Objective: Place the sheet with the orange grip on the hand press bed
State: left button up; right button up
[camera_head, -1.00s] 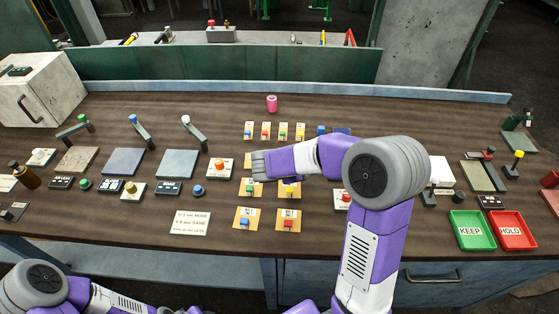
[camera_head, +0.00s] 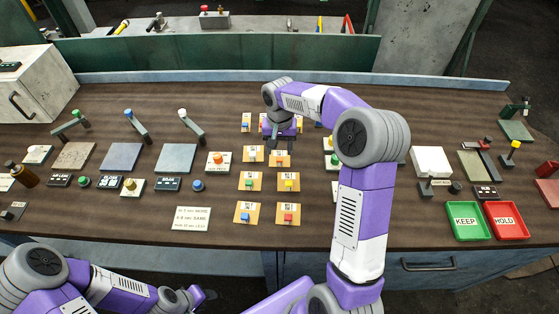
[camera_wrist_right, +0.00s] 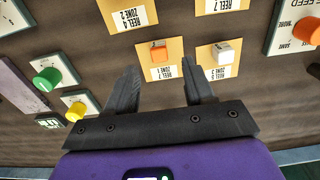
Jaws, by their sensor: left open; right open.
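The sheet with the orange grip is a small tan card (camera_wrist_right: 170,70) with an orange block (camera_wrist_right: 159,53) on it, in the right wrist view. It appears to be the right card (camera_head: 280,157) of a row just in front of my right gripper (camera_head: 280,133). My right gripper is open and empty, and in the wrist view its fingers (camera_wrist_right: 160,85) point towards that card, apart from it. My left gripper (camera_head: 205,296) is open at the bottom left, off the table front. I cannot tell which device is the hand press bed.
A white-grip card (camera_wrist_right: 224,65) lies beside the orange one. Other cards (camera_head: 288,214) stand in rows. Flat pads with levers (camera_head: 122,157) are at left. A white block (camera_head: 431,160), a framed bed (camera_head: 478,165), a green KEEP tray (camera_head: 468,221) and a red HOLD tray (camera_head: 507,220) are at right.

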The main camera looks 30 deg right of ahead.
aim_at(280, 155)
notch_tip(280, 155, down, 4)
jog(key=shift+w+f+b, duration=0.1)
jog(key=shift+f+b, duration=0.15)
jog(key=shift+b, duration=0.3)
jog(key=shift+r, duration=0.1)
grip_shut()
